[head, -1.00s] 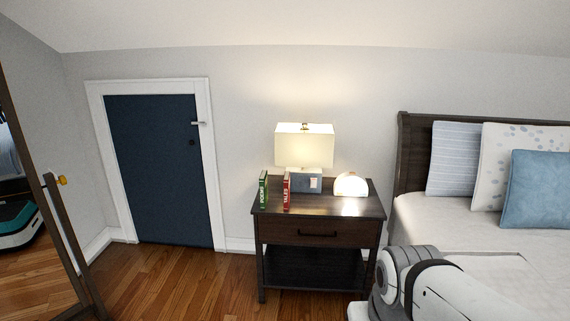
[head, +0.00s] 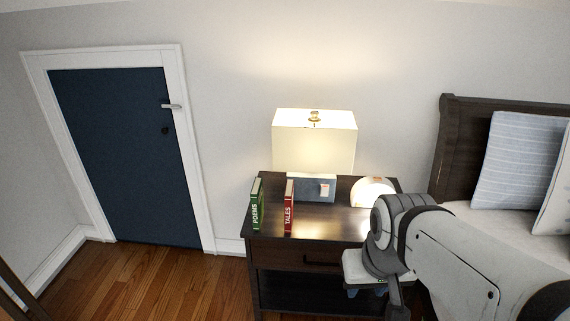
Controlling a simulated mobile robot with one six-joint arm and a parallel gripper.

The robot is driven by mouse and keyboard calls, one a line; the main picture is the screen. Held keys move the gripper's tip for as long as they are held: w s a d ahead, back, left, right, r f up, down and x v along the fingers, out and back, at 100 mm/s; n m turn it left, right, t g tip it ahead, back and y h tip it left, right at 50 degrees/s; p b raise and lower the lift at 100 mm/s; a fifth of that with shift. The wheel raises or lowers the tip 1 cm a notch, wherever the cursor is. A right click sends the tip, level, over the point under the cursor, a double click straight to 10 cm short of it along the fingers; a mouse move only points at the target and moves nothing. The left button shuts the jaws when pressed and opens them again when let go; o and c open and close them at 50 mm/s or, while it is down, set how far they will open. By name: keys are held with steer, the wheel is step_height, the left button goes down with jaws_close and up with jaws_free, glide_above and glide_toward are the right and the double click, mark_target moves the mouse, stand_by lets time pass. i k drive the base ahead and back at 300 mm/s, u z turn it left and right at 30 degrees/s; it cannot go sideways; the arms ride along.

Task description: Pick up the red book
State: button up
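The red book (head: 289,208), with TALES on its spine, stands upright on the dark wooden nightstand (head: 325,222), left of its middle. A green book (head: 257,206) marked POEMS stands upright to its left, with a gap between them. My arm comes in from the lower right in the head view and crosses the right front of the nightstand. My gripper is at the arm's lower end, near the nightstand's front right; its fingers are mostly hidden, so its opening cannot be made out.
A glowing dome light (head: 372,191) is to the right. The bed (head: 500,222) is at the right, a blue door (head: 125,155) at the left. Wood floor (head: 180,280) is clear at lower left.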

mark_target(289, 195)
steer(key=u, duration=0.05)
steer(key=i, duration=0.85)
steer(key=u, duration=0.85)
